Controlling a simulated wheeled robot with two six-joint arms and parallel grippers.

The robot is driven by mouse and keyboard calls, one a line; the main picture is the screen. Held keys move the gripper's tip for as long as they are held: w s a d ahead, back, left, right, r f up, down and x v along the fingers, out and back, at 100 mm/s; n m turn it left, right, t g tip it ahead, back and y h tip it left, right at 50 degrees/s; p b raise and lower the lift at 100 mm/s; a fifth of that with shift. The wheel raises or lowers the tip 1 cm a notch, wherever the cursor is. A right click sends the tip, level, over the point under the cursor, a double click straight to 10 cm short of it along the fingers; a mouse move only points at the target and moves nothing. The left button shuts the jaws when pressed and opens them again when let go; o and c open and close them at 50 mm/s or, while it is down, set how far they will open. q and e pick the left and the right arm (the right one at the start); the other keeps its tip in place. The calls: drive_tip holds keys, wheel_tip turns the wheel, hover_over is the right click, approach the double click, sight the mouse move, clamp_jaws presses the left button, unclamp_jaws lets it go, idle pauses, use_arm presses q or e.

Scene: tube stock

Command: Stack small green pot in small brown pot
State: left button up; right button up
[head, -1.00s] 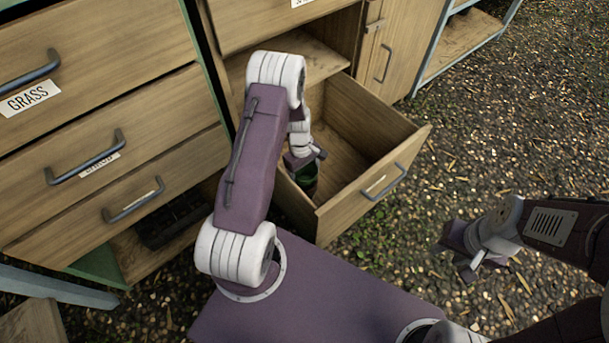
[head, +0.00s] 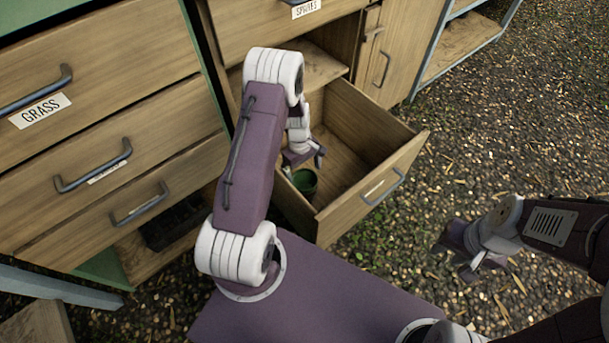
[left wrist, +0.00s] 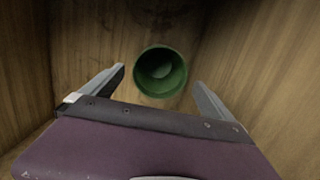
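A small green pot (head: 304,182) stands in the open drawer, in its near left corner. In the left wrist view the green pot (left wrist: 160,71) is seen from above, upright, with its open mouth facing the camera. My left gripper (head: 316,158) is over the drawer, just above the pot. Its two fingers are spread apart with nothing between them, and the pot shows beyond and apart from them. I see no separate brown pot; whether one is around or under the green pot I cannot tell. My right gripper (head: 475,258) hangs over the gravel, away from the drawer; its opening is unclear.
The open wooden drawer (head: 378,190) has walls around the pot and a handle at its front. The drawers at left, one labelled GRASS (head: 40,110), are closed. A shelf unit (head: 470,42) stands at the back right. Gravel ground is free on the right.

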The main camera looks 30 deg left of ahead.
use_arm(q)
wheel_tip(320, 180, up, 8)
drive_tip(key=p, duration=0.3)
drive_tip(key=shift+w+a+r+p, duration=0.15)
drive_tip(key=shift+w+a+p, duration=0.05)
drive_tip(key=shift+a+p, duration=0.25)
use_arm(e)
drive_tip(key=shift+r, duration=2.75)
